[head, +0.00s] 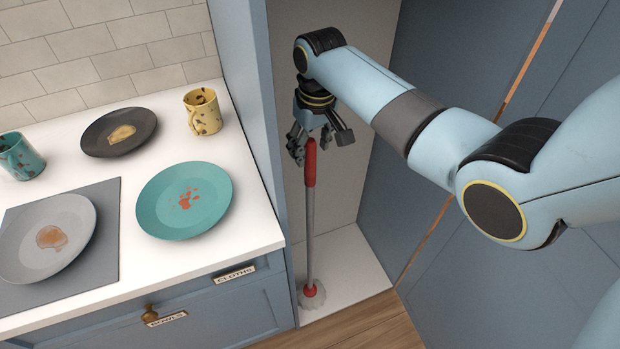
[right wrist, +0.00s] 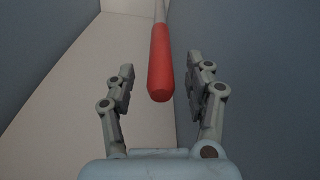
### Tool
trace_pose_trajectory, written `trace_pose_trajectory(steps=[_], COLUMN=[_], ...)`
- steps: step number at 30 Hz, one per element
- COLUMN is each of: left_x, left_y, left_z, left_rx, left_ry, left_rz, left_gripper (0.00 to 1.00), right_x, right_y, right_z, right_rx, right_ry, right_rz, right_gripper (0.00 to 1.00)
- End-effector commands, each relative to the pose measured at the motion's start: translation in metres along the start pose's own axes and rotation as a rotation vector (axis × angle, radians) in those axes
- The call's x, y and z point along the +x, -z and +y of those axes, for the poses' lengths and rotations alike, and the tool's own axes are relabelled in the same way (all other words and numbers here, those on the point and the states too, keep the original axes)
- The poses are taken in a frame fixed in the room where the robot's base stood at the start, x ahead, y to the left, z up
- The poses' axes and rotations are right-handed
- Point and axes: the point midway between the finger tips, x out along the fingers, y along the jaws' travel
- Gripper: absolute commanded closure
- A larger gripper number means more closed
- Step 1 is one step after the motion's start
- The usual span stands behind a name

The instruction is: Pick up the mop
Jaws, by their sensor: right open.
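The mop (head: 310,221) stands upright in a tall open closet, with a red grip at the top, a grey shaft and a pale head with a red collar on the closet floor. My right gripper (head: 316,146) is open at the top of the red grip. In the right wrist view the red grip (right wrist: 160,65) lies between and ahead of the two open fingers (right wrist: 162,85), and I see no finger touching it. My left gripper is not in view.
A white counter (head: 110,205) to the left holds a teal plate (head: 184,200), a grey plate (head: 45,240), a dark plate (head: 118,132) and two mugs. A blue side panel (head: 245,110) separates counter and closet. A blue door (head: 465,90) stands right.

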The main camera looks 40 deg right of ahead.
Motion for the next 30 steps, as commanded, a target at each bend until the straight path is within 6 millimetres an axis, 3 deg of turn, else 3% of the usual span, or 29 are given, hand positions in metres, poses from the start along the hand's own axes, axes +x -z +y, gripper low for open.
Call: trace_pose_trajectory(steps=[3, 10, 22, 30], left_x=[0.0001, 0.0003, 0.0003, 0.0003], left_y=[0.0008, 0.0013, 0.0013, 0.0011], left_z=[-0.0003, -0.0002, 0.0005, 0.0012], left_rx=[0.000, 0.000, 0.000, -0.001], left_ry=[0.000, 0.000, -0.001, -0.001], left_rz=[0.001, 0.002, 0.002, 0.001], left_gripper=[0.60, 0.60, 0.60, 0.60], right_x=[0.0115, 0.0132, 0.0131, 0.0122], right_y=[-0.0002, 0.0002, 0.0000, 0.0011], right_z=[-0.0006, -0.0007, -0.0008, -0.0008], right_rx=[-0.001, -0.001, -0.001, -0.001], right_ry=[0.001, 0.001, 0.001, 0.001], right_rz=[-0.001, 0.002, 0.001, 0.004], right_gripper=[0.47, 0.47, 0.98, 1.00])
